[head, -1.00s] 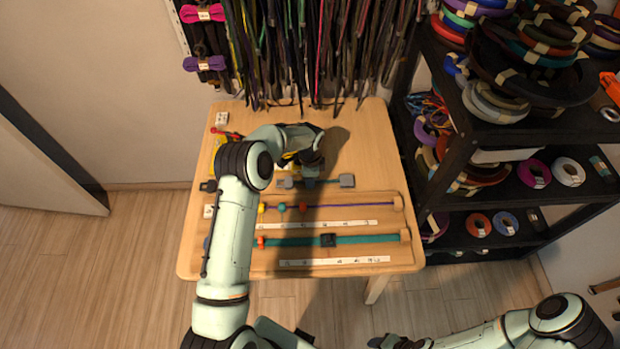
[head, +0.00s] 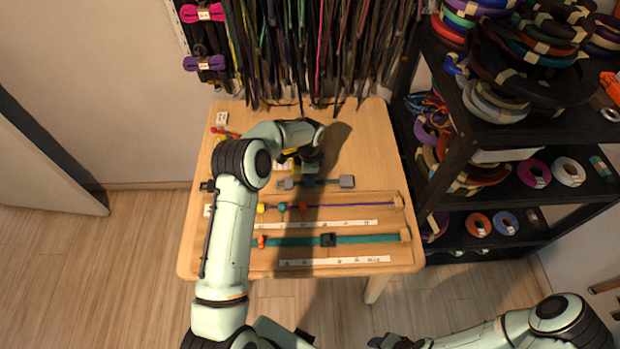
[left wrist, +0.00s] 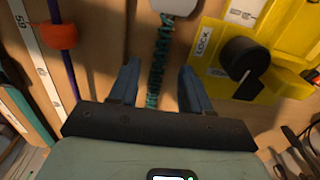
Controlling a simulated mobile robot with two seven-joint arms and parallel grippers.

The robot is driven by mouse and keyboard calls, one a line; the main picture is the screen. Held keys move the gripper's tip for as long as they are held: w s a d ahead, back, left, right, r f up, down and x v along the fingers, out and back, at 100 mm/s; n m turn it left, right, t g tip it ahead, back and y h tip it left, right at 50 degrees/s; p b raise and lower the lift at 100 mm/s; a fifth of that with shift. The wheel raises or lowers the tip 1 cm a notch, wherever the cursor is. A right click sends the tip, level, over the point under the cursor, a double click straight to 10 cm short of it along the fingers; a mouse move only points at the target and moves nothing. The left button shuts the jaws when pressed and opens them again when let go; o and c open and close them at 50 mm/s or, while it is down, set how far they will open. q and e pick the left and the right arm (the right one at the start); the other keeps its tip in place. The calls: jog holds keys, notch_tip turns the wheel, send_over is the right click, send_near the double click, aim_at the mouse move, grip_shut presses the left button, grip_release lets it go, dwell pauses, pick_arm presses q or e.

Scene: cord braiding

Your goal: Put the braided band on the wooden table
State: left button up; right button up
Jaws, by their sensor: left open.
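The braided band (left wrist: 160,60), teal and dark, runs between the two fingers of my left gripper (left wrist: 157,78) in the left wrist view. The fingers are apart, and the band lies beyond or between them; contact cannot be told. A pale grey end block (left wrist: 176,4) sits at the band's far end. In the head view the band (head: 325,182) stretches between two grey blocks on the wooden table (head: 365,140), partly hidden by my left gripper (head: 309,175). My right gripper (head: 392,342) is at the bottom edge, its jaws unclear.
A yellow fixture marked LOCK with a black knob (left wrist: 240,58) stands close beside the left gripper. Two cord tracks, purple (head: 350,205) and teal (head: 370,239), lie along the table front with rulers. A dark shelf of coils (head: 490,150) stands right. The table's back right is clear.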

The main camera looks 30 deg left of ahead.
pick_arm(q)
notch_tip(320, 180, up, 10)
dwell(0.3)
jog(key=shift+d, duration=0.1)
dwell(0.4)
